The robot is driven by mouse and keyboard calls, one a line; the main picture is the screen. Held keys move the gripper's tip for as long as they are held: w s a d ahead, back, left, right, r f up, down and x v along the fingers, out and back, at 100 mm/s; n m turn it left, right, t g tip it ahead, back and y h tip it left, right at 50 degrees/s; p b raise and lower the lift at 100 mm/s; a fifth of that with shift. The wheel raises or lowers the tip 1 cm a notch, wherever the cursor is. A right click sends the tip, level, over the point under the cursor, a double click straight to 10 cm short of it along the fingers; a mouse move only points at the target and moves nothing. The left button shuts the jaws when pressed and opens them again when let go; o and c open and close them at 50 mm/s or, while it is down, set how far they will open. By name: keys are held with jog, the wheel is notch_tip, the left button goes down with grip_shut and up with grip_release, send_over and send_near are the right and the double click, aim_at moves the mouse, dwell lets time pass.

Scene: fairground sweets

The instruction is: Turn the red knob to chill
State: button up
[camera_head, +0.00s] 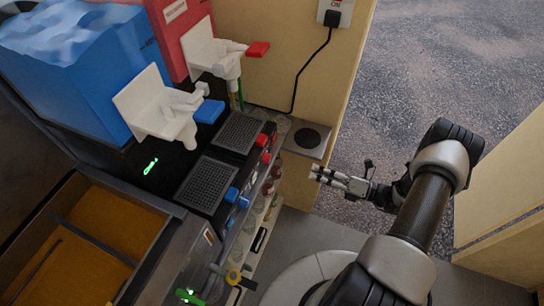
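Blue knobs (231,194) sit nearer on the same front. A red tap lever (258,49) and a blue tap lever (209,111) stick out above dark drip grates (207,185). A black cable (312,72) hangs from the wall socket (336,12). Wooden panels stand at the back and right.

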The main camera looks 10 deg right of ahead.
aim_at(267, 158)
jog(key=b+x, duration=0.1)
jog(key=x, duration=1.5)
jog(key=shift+c, duration=0.4)
jog(key=c, duration=0.7)
